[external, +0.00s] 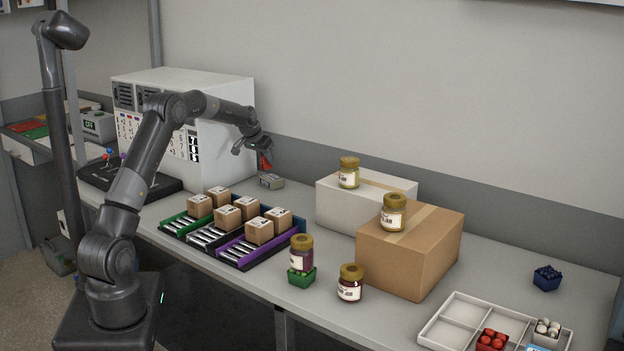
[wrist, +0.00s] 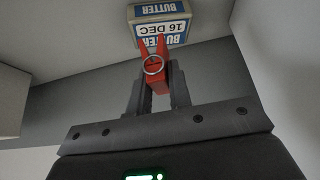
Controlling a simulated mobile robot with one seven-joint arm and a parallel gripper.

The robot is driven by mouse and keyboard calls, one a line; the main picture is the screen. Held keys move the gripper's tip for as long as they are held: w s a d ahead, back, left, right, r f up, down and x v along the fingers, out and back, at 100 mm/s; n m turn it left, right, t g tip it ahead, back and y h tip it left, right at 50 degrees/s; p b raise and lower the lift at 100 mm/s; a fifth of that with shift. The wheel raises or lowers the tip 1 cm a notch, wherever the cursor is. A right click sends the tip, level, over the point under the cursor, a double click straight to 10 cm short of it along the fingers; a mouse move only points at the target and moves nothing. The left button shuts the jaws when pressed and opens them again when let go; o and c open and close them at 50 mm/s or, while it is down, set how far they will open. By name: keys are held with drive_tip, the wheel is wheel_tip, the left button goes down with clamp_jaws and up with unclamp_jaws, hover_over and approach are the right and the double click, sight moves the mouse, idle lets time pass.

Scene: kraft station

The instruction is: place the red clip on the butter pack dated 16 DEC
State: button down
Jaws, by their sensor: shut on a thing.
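The red clip (wrist: 159,77) is held between the fingers of my gripper (wrist: 152,92) in the wrist view. A butter pack (wrist: 160,24) with a blue and white label reading BUTTER and 16 DEC lies just beyond the clip's tips. The clip's prongs overlap the pack's edge in the picture; I cannot tell whether they touch it. In the external view my gripper (external: 257,152) is above the table near the white cabinet, with the red clip (external: 265,160) pointing down. The small butter pack (external: 271,181) lies on the table just below it.
A white cabinet (external: 222,138) stands left of the gripper. Trays with small cartons (external: 228,217) are in front. A white box (external: 335,205) and a brown box (external: 425,262) bearing jars stand to the right. Bare table (external: 500,255) lies beyond the brown box.

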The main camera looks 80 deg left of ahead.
sight(265, 168)
drive_tip(key=shift+s+a+f, duration=0.1)
drive_tip(key=shift+a+f, duration=0.2)
drive_tip(key=shift+f, duration=1.9)
drive_tip(key=c, duration=1.3)
unclamp_jaws()
drive_tip(key=shift+f, duration=0.1)
drive_tip(key=v, duration=1.2)
